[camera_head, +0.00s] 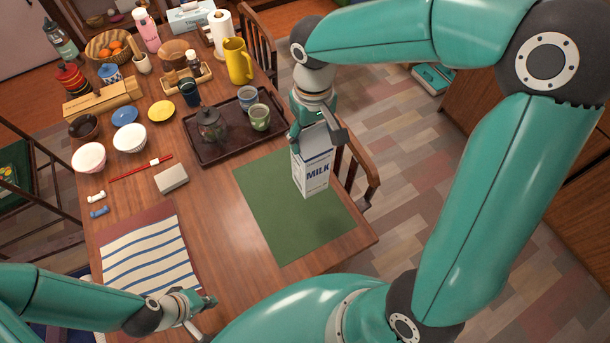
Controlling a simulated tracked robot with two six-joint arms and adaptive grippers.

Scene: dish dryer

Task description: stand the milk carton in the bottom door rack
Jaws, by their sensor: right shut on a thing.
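The white and blue milk carton (314,174) is upright over the green placemat (275,215) near the table's right edge. I cannot tell whether its base touches the mat. My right gripper (318,135) comes down from above and is shut on the carton's top, which its fingers partly hide. My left gripper (208,318) is low at the front of the table, right of the striped cloth; its fingers look apart and empty. No door rack shows in this view.
A dark tray (205,151) with a teapot and cups lies left of the carton. A striped cloth (147,258), bowls and a grey block (171,179) are further left. A chair (362,178) stands against the table's right edge. Open tiled floor lies to the right.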

